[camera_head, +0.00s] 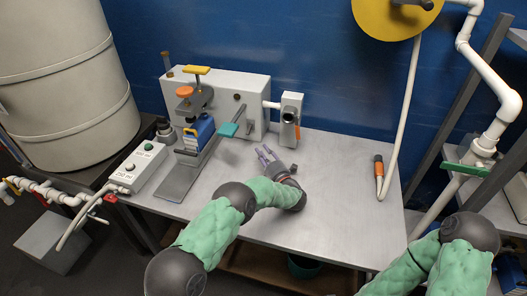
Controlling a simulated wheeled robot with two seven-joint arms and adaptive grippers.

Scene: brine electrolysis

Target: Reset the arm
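My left arm (213,228), covered in green with dark joints, reaches in from the bottom left over the grey table. My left gripper (265,155) is above the middle of the table, in front of the grey apparatus and apart from it. Its two pale purple fingers are spread and nothing shows between them. My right arm (430,262) shows at the bottom right, beyond the table's right edge. Its gripper is outside the picture.
A grey apparatus (238,95) with a blue block (199,133) stands at the back left. A button box (137,168) is at the left. An orange-handled tool (379,175) is at the right. A shelf frame (461,97) stands far right. The table's right-front part is clear.

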